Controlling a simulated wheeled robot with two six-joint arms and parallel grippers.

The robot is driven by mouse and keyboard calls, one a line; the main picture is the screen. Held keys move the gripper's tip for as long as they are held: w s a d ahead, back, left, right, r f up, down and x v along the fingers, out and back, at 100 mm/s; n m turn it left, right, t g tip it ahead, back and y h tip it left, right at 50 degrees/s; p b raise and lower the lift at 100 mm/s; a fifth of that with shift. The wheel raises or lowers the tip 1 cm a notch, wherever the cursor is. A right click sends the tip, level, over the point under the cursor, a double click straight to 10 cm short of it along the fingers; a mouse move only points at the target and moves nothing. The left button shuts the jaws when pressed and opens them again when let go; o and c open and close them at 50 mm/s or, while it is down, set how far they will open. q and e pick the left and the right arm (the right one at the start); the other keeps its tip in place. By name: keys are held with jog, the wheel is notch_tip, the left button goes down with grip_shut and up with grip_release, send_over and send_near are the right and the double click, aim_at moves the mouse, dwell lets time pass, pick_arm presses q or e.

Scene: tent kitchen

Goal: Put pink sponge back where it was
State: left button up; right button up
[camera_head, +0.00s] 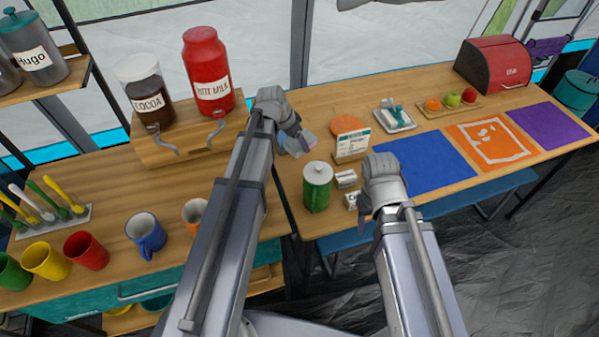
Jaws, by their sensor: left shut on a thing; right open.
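My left gripper (292,128) is over the gap between the two wooden counters, beside the red powdered-milk jar. My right gripper (379,172) is open above the front edge of the right counter, at the near left corner of the blue mat. Its fingertips are hard to make out.
A green lidded mug (317,188), a sign stand (352,145), an orange disc (350,124) and small white blocks (346,179) stand near the grippers. Behind are a tray (396,121) with a teal item and a fruit board (447,106). The blue mat (422,167) is bare.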

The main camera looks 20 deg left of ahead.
aim_at(301, 166)
pick_arm(q)
jog(key=shift+d+f, duration=0.1)
jog(key=shift+f, duration=0.05)
notch_tip(301, 166, down, 10)
jog(key=b, duration=0.9)
jog(key=shift+b, duration=0.3)
jog(key=shift+f, duration=0.15)
jog(key=o, duration=1)
jog(key=shift+o, duration=0.2)
